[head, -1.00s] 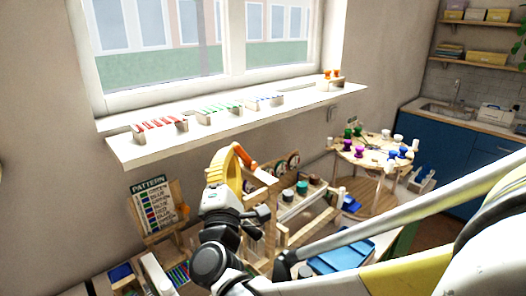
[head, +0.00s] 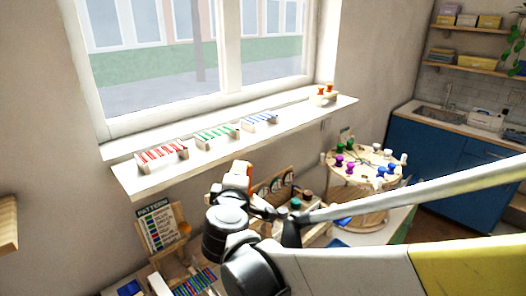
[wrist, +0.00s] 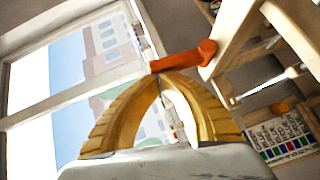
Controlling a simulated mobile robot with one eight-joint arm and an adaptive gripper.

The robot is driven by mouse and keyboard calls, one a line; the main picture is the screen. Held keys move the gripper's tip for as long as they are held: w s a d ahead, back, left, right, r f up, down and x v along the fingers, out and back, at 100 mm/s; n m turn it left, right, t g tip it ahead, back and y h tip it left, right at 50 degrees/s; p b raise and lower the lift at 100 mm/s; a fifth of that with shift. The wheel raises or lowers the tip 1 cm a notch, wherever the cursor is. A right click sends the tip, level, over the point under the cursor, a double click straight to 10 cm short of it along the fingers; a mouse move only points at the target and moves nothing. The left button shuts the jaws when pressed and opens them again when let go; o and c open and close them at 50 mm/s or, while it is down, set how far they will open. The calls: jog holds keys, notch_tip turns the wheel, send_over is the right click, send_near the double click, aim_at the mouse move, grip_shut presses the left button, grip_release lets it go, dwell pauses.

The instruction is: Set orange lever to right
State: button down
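The orange lever (wrist: 185,58) shows in the wrist view as a short bar with a rounded right end, beside a light wooden frame (wrist: 235,45). My gripper (wrist: 163,76) has two curved yellow fingers whose tips come together at the lever's left end. The tips look close to or touching the lever; I cannot tell whether they pinch it. In the head view my gripper (head: 238,172) is seen from behind, over the workbench, and my wrist hides most of the lever and its frame.
A pattern card (head: 158,228) stands to the left of my arm. A windowsill (head: 140,182) with red, green and blue bead racks runs above. A round table (head: 345,158) with coloured knobs stands to the right. A second orange part (wrist: 280,108) shows in the wrist view.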

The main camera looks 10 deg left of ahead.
aim_at(250, 166)
jog(key=shift+w+d+r+m+g+p, duration=0.35)
jog(key=shift+w+d+m+g+p, duration=0.2)
jog(key=shift+p, duration=0.2)
jog(key=shift+w+f+g, duration=0.1)
jog(key=shift+f+g, duration=0.05)
jog(key=shift+g, duration=0.1)
jog(key=shift+w+d+f, duration=0.15)
jog(key=shift+w+d, duration=0.35)
jog(key=shift+w, duration=0.1)
